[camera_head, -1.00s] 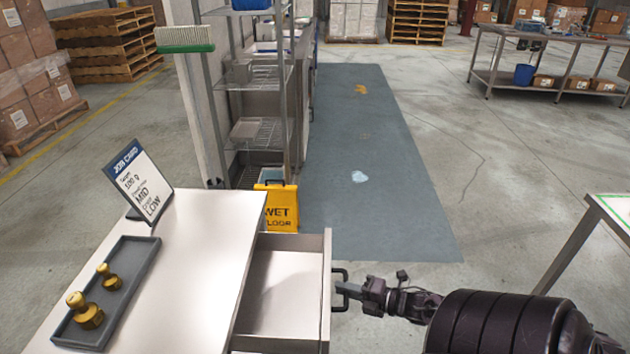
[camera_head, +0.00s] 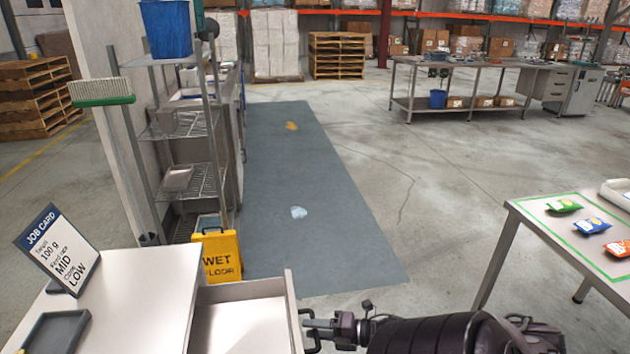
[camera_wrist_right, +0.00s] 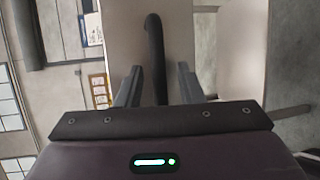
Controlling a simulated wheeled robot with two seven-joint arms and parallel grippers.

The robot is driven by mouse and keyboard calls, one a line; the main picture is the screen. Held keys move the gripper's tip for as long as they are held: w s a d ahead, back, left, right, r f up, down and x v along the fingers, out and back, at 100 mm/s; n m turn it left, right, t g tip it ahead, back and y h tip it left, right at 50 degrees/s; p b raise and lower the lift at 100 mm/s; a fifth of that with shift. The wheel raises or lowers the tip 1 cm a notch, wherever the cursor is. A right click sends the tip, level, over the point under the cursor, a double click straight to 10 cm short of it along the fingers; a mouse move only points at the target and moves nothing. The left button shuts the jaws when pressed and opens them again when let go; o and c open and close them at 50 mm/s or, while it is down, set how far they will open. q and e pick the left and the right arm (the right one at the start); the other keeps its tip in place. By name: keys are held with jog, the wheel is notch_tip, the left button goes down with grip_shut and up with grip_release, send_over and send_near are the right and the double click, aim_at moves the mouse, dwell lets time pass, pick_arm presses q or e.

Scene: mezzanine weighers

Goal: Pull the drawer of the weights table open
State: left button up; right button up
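The weights table (camera_head: 150,290) is at the lower left in the head view. Its drawer (camera_head: 245,325) is pulled out on the table's right side, and its pale, empty-looking inside shows. A dark bar handle (camera_head: 313,343) is on the drawer front. My right gripper (camera_head: 312,328) is at this handle, coming from the right. In the right wrist view the handle (camera_wrist_right: 154,60) runs between the two fingers of my right gripper (camera_wrist_right: 158,88), with a gap on each side, so the gripper is open around it. My left gripper is not in view.
A job card (camera_head: 60,248) and a dark tray (camera_head: 55,332) are on the table. A yellow wet-floor sign (camera_head: 220,257) stands just behind the drawer, near a wire shelf rack (camera_head: 185,130). A table with packets (camera_head: 520,212) is at right.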

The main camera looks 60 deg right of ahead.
jog(key=v, duration=0.7)
jog(key=shift+s+d, duration=0.15)
jog(key=shift+s, duration=0.2)
jog(key=shift+r, duration=0.1)
dwell(0.3)
